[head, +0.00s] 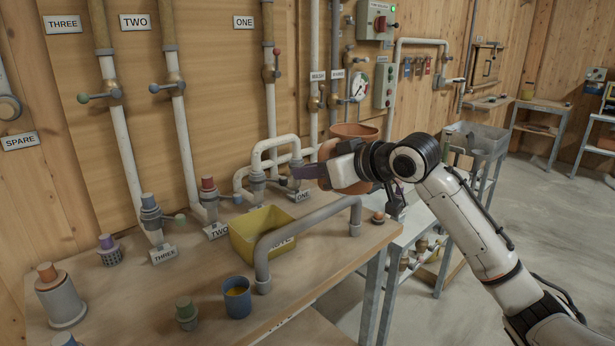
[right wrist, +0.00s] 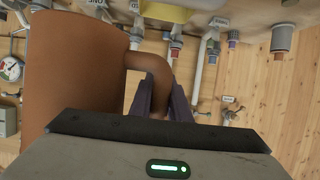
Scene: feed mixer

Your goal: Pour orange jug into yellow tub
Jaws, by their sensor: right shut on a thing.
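The orange jug (head: 354,131) is held up behind my right gripper (head: 305,172), above the back right part of the bench. Its rim looks level, so it seems upright. In the right wrist view the jug (right wrist: 70,75) fills the left side, and the fingers are closed around its handle (right wrist: 168,48). My gripper and arm hide part of the jug in the head view; its contents cannot be seen. The yellow tub (head: 250,246) sits on the bench, left of and below the jug, apart from it. Part of the tub shows in the right wrist view (right wrist: 178,13). My left gripper is not in view.
A grey pipe rail (head: 310,217) arches up in front of the tub. A blue cup (head: 237,302) and a green-topped container (head: 187,315) stand at the front. White pipes (head: 277,143) and capped fittings line the back. A grey bin (head: 478,140) stands right.

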